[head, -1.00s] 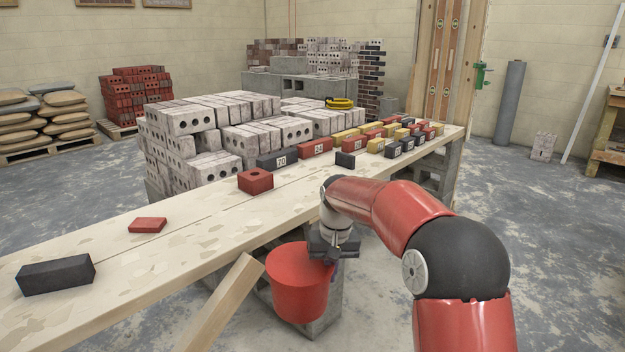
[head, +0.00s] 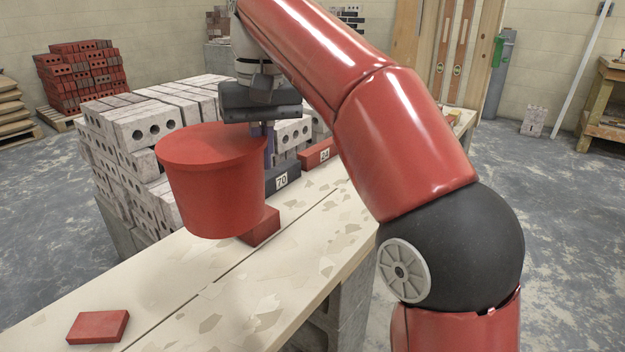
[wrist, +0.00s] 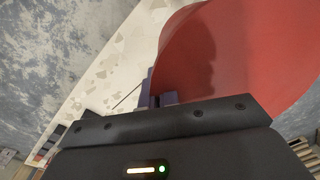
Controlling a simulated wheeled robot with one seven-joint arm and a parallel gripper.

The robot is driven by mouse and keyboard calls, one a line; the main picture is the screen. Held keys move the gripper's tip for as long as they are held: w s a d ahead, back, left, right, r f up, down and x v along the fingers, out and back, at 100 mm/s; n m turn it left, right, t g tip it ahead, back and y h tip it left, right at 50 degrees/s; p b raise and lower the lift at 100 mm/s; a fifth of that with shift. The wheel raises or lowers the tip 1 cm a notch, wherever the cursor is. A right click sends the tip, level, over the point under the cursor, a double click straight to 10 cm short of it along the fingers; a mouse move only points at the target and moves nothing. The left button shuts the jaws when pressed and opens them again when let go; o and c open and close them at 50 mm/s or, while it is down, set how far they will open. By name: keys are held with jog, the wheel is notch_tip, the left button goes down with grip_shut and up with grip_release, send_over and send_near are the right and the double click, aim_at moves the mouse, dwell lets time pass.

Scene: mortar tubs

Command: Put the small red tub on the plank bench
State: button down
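The small red tub (head: 212,185) hangs upright in the air above the plank bench (head: 300,275) in the head view, apart from its top. My gripper (head: 264,140) is at the right side of the tub's rim, with its fingers pointing down and shut on the tub's wall. The far finger is mostly hidden by the tub. In the wrist view the tub (wrist: 240,60) fills the upper right, the finger (wrist: 160,98) is at its edge, and the bench (wrist: 115,70) shows below.
A red brick (head: 262,228) stands on the bench partly behind the tub. A flat red brick (head: 98,327) lies nearer at the left. Numbered blocks, the dark one (head: 283,178) marked 70, line the far edge. Pale bricks (head: 150,125) are stacked behind. Bench top between is clear.

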jog(key=shift+w+a, duration=0.1)
jog(key=shift+a, duration=0.05)
notch_tip(320, 180, down, 20)
jog(key=b, duration=0.4)
jog(key=shift+r+b, duration=0.25)
jog(key=shift+b, duration=0.15)
jog(key=shift+f, duration=0.1)
jog(key=c, duration=1.7)
grip_release()
notch_tip(320, 180, up, 12)
jog(key=p, duration=0.3)
jog(key=s+d+f+m+t, duration=0.1)
jog(key=s+d+f+t, duration=0.1)
jog(key=s+d+f, duration=0.3)
jog(key=s+d+f+m+t, duration=0.1)
jog(key=s+d+f+t, duration=0.1)
jog(key=s+d+f, duration=0.3)
jog(key=s+d+f+m+t, duration=0.1)
jog(key=s+d+f, duration=0.4)
jog(key=d, duration=0.5)
jog(key=shift+s+f+m+t+h, duration=0.1)
jog(key=shift+s+m+t+h, duration=0.1)
jog(key=shift+s, duration=0.5)
jog(key=shift+s+f+m+t+h, duration=0.1)
jog(key=shift+s+m+t, duration=0.1)
jog(key=shift+s, duration=0.5)
